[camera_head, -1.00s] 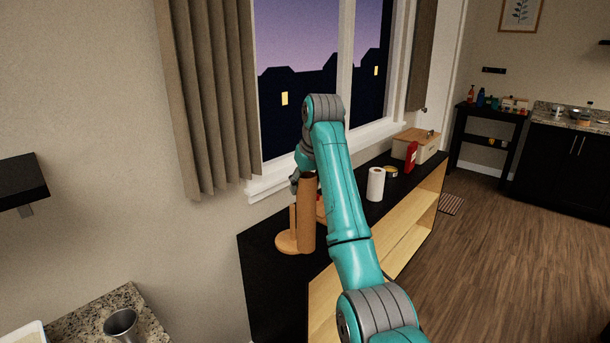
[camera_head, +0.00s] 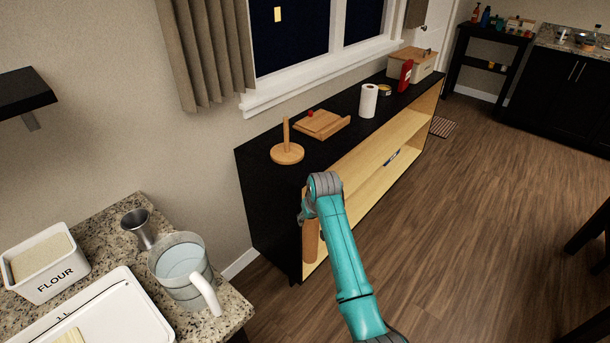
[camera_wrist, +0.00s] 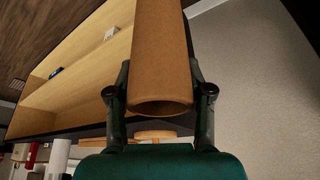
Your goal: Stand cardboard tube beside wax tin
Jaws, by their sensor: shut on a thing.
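The brown cardboard tube (camera_head: 311,242) hangs roughly upright in front of the near end of the black-topped sideboard. My gripper (camera_head: 307,208) is shut on it near its upper end. In the wrist view the tube (camera_wrist: 160,50) runs between the two fingers of my gripper (camera_wrist: 158,94), with its open end towards the camera. A small yellow and dark tin (camera_head: 384,90), which looks like the wax tin, stands far back on the sideboard top, well away from the tube.
On the sideboard top (camera_head: 259,170), a wooden peg stand (camera_head: 287,154), a wooden board with a red item (camera_head: 320,124), a white paper roll (camera_head: 368,101), a red bottle (camera_head: 405,76) and a wooden box (camera_head: 412,63) stand. A glass jug (camera_head: 180,265) is on the near counter.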

